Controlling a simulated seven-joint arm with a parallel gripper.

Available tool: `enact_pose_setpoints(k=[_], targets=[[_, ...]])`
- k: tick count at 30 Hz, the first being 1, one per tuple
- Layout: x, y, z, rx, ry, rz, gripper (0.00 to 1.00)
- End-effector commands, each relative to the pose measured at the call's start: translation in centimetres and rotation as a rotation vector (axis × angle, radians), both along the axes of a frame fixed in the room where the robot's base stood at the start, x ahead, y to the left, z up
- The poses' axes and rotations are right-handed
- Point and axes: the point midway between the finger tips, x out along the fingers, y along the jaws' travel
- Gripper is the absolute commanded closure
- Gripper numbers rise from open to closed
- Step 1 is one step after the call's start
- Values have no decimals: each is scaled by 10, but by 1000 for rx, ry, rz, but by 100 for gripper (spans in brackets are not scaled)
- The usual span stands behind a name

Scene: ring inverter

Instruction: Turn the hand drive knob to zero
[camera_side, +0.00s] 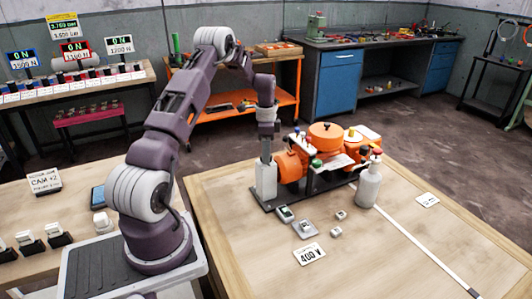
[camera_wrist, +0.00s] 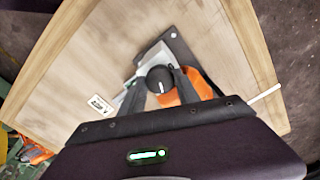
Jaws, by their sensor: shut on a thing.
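The hand drive knob (camera_wrist: 160,76) is round and black with a short white mark on its lower part in the wrist view. It sits on top of a pale grey upright box (camera_side: 266,182) at the left end of the orange machine (camera_side: 324,140). My gripper (camera_side: 266,155) points straight down over this box. In the wrist view the two dark fingers of my gripper (camera_wrist: 159,84) stand on either side of the knob, shut on it. In the side view the fingers hide the knob. No scale or zero mark around the knob is readable.
A white bottle (camera_side: 369,187) stands close to the machine's right side. The table's front right is mostly clear. Green and black knobs stick up from the machine.

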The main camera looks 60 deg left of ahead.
Motion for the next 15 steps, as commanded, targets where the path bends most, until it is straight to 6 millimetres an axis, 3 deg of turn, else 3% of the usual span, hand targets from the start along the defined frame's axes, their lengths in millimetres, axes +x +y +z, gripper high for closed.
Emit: enact_pose_setpoints(k=[15], targets=[[2,0,1,1,-3,485,100]])
